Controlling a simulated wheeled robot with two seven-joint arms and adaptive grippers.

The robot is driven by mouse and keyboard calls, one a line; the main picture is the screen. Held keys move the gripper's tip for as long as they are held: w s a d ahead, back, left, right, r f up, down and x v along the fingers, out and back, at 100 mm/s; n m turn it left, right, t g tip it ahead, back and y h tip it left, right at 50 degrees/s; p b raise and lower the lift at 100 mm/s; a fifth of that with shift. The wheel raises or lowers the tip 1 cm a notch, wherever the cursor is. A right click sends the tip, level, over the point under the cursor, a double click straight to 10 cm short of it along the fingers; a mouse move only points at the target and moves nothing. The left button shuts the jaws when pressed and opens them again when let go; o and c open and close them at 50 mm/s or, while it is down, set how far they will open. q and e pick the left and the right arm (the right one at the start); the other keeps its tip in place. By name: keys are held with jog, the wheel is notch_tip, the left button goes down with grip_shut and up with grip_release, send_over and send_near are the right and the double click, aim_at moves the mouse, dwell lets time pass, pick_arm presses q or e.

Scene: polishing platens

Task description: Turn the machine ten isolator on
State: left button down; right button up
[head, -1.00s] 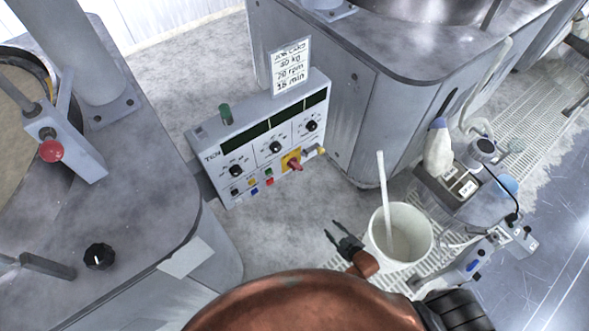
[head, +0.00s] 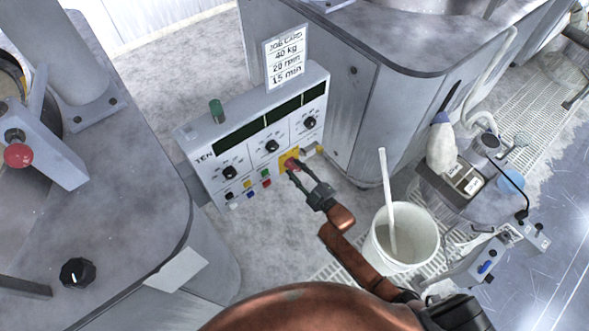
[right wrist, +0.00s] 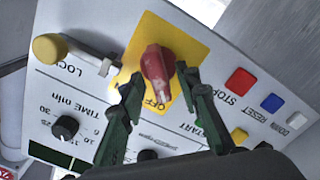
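The machine ten control panel (head: 262,135) is a white box marked TEN, with dials, dark displays and coloured buttons. Its isolator is a red rotary handle (right wrist: 156,68) on a yellow plate (right wrist: 185,45); the word OFF shows beside the handle. My right gripper (head: 299,171) reaches the isolator. In the right wrist view, its two dark green fingers (right wrist: 163,82) stand apart on either side of the red handle. My left gripper is not in view.
A yellow LOCK knob (right wrist: 48,47) sits beside the isolator. Red STOP (right wrist: 240,80) and blue RESET (right wrist: 272,102) buttons are on the other side. A white bucket (head: 402,240) with a stick stands right of my right arm. A job card (head: 286,61) stands atop the panel.

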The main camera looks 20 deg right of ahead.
jog(key=shift+w+a, duration=0.1)
jog(key=shift+w, duration=0.2)
jog(key=shift+c, duration=0.5)
grip_shut()
